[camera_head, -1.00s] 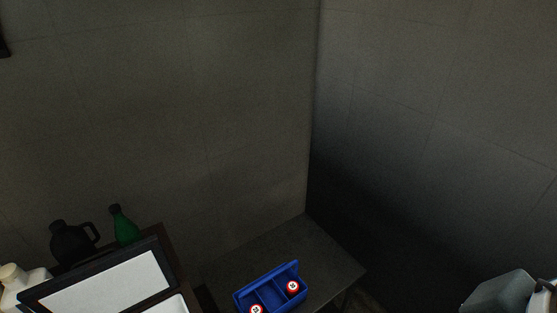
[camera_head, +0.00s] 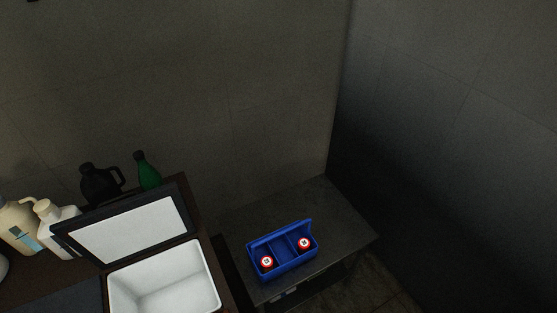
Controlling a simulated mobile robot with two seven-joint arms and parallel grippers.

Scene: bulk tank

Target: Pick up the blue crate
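The blue crate (camera_head: 284,269) sits on a dark grey table (camera_head: 347,210) in the corner, below the middle of the head view. It is an open box with dividers. A red-and-white capped item (camera_head: 267,262) stands in its left part, and another like it (camera_head: 304,243) stands in its right part. Neither of my grippers shows in the head view.
A white box with its dark-rimmed lid (camera_head: 128,231) open stands on a brown counter left of the crate's table. Behind it are a black jug (camera_head: 99,187) and a green bottle (camera_head: 147,171). White pump bottles (camera_head: 56,229) stand at far left. The table has bare room behind the crate.

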